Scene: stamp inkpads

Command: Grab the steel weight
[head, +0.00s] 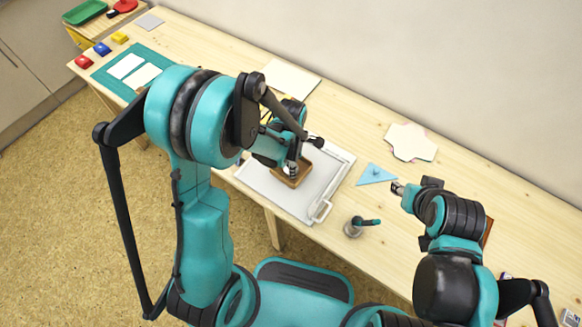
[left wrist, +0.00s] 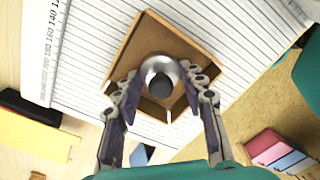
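The steel weight (left wrist: 158,68) is a shiny round piece with a dark centre, standing in an open wooden box (left wrist: 196,36). The box (head: 303,174) also shows in the head view, on a white ruled board with a grey frame (head: 321,190). My left gripper (left wrist: 160,80) is open, one finger on each side of the weight; I cannot tell whether they touch it. In the head view my left gripper (head: 293,168) points down into the box and largely hides the weight. My right gripper (head: 397,188) is above the table at right, apart from the box; its fingers are too small to read.
A blue triangle (head: 376,174) and a grey pot with a teal-handled tool (head: 353,228) lie right of the board. A white paper shape (head: 410,142) and a pale sheet (head: 292,78) lie behind.

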